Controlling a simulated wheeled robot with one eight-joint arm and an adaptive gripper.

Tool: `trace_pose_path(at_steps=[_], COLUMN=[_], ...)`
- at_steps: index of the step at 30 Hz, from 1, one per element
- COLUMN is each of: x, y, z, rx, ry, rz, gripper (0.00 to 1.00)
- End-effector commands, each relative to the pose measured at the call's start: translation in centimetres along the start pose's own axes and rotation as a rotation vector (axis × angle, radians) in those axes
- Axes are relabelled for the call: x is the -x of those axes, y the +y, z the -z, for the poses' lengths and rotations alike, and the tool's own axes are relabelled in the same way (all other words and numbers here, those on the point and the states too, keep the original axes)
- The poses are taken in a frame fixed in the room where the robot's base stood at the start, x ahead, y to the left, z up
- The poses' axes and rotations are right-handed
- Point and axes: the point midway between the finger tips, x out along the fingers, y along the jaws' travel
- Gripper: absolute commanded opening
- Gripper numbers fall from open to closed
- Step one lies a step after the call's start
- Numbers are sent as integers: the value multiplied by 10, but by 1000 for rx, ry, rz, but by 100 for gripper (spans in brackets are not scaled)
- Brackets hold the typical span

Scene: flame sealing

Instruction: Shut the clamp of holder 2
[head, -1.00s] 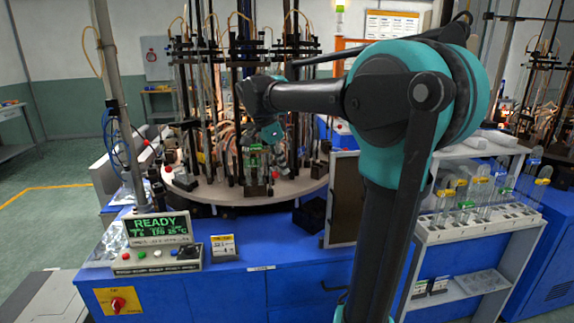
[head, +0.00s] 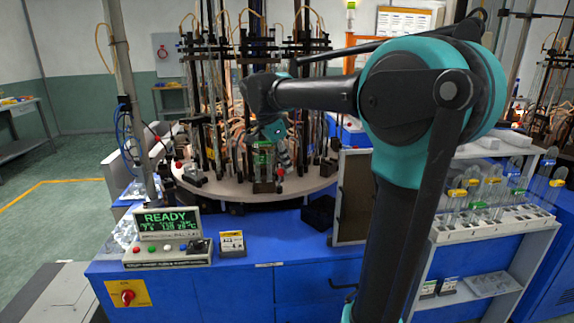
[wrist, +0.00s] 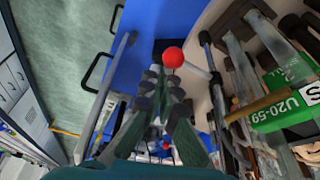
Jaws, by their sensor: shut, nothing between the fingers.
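The holder with a green label (head: 262,155) stands at the front of the round turntable (head: 215,190). In the wrist view, the green label (wrist: 285,100) is large at the right, beside a brass-coloured rod; no holder number is readable. A red ball knob (wrist: 173,57) on a pale lever sits just beyond my fingertips; it shows small in the head view (head: 279,173). My gripper (wrist: 163,82) is shut and empty, its tips close to the knob. I cannot tell whether they touch. In the head view, my gripper (head: 284,160) is beside the green label, at its right.
Several upright rods and hoses crowd the turntable behind the holder. A dark panel (head: 353,197) and a rack of glass tubes (head: 495,225) stand to the right. The READY control box (head: 167,237) is at the front left. The blue bench top (head: 275,240) is mostly clear in front.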

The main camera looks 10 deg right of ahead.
Motion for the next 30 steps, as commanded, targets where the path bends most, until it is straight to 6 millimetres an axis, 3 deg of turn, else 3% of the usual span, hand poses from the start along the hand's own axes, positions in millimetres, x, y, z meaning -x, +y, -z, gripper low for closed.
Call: trace_pose_path(at_steps=[8,21,30], x=[6,87,118], y=[0,0,0], z=[-2,0,0], rx=[4,3,1], ry=[-5,-2,-1], rz=[1,1,0], gripper=[0,0,0])
